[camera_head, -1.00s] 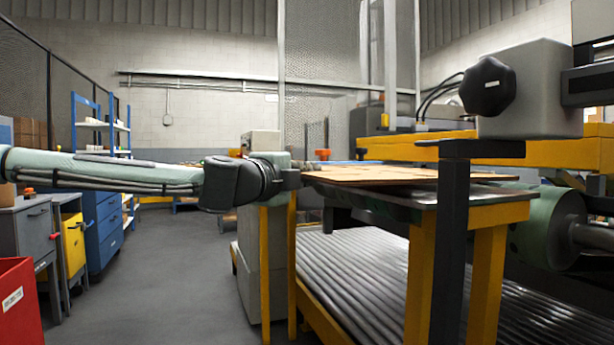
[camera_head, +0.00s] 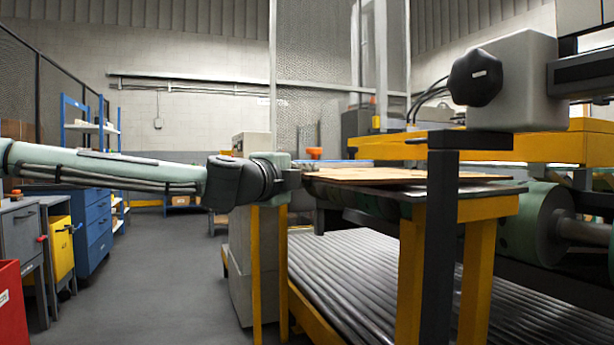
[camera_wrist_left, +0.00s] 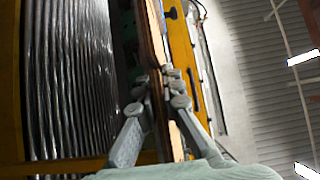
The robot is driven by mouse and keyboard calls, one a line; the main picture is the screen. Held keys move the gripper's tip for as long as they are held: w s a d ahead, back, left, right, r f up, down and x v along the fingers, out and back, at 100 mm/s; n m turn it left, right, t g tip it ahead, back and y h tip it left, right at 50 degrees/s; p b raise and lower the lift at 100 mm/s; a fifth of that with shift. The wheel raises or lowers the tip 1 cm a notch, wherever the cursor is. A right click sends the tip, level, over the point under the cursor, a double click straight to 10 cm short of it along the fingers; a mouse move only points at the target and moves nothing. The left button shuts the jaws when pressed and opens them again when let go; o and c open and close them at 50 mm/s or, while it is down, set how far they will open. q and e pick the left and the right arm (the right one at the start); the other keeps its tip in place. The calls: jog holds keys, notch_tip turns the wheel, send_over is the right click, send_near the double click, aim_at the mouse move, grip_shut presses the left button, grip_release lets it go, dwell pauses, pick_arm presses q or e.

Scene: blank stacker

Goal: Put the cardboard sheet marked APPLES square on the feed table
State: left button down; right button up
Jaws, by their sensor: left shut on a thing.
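A flat brown cardboard sheet (camera_head: 400,174) is seen almost edge-on in the head view, over the feed table (camera_head: 490,190), which has a dark top and yellow legs. I cannot tell whether it touches the top, and no marking is readable at this angle. My left gripper (camera_head: 296,179) is at the sheet's left edge. In the left wrist view the gripper's fingers (camera_wrist_left: 162,82) are shut on the edge of the sheet (camera_wrist_left: 154,35), one finger on each face. My right gripper is not in view.
A black post (camera_head: 440,240) stands in front of the table. A yellow beam (camera_head: 520,145) and a grey housing with a black knob (camera_head: 476,79) are above and behind the sheet. A roller conveyor (camera_head: 370,280) runs below. Open floor (camera_head: 150,270) lies to the left.

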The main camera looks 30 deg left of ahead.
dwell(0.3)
pick_arm(q)
jog(key=shift+f+b, duration=0.7)
jog(key=shift+b, duration=0.05)
jog(key=c, duration=2)
grip_release()
jog(key=shift+r, duration=0.2)
jog(key=o, duration=0.4)
jog(key=o, duration=0.9)
